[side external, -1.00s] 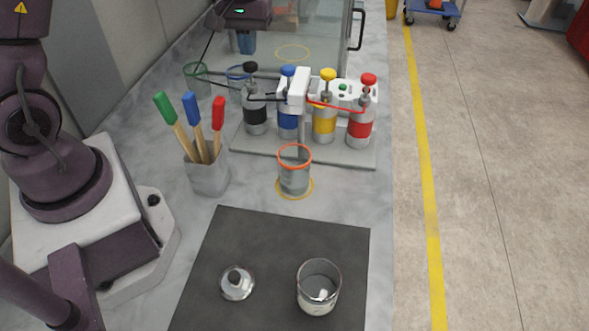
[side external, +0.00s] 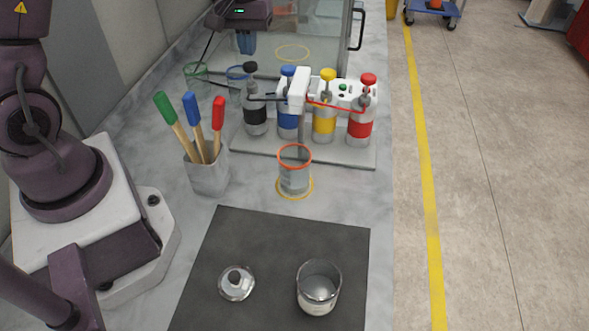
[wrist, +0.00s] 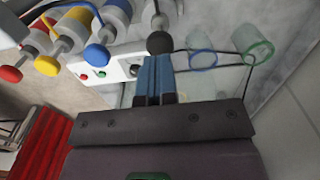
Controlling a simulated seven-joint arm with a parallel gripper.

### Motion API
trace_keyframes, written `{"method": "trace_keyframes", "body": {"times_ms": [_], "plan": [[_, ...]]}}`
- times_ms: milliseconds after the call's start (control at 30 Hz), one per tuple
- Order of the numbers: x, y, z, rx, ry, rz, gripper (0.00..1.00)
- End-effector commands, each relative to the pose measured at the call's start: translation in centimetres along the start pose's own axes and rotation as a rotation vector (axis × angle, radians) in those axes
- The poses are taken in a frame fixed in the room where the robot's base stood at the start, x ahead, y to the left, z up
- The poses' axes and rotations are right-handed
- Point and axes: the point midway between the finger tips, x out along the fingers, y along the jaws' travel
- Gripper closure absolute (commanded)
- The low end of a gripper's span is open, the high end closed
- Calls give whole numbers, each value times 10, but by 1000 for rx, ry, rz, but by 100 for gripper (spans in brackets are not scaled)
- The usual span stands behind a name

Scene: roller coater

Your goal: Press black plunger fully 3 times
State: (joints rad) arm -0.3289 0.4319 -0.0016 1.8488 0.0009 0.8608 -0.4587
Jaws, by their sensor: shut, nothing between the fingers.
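The black plunger (side external: 250,67) stands up on the leftmost bottle (side external: 256,117) of the pump row. Its round black knob (wrist: 160,43) shows in the wrist view just beyond my fingertips. My gripper (side external: 246,50) is above and slightly behind the knob in the side view, apart from it. In the wrist view my gripper (wrist: 159,62) has its two blue fingers together, with nothing between them, pointing toward the knob.
Blue (side external: 288,71), yellow (side external: 328,74) and red (side external: 368,79) plungers stand to the right. A white dispenser head (side external: 299,88) is close by. Green-rimmed (side external: 197,72) and blue-rimmed (side external: 238,75) beakers are behind left. A brush cup (side external: 208,176) and an orange-rimmed beaker (side external: 294,177) stand nearer.

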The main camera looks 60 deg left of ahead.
Motion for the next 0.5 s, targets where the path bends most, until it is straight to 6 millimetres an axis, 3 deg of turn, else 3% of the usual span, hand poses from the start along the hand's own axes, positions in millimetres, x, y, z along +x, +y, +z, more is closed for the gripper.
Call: {"method": "trace_keyframes", "body": {"times_ms": [500], "plan": [[5, 0, 0, 0, -1, 0, 100]]}}
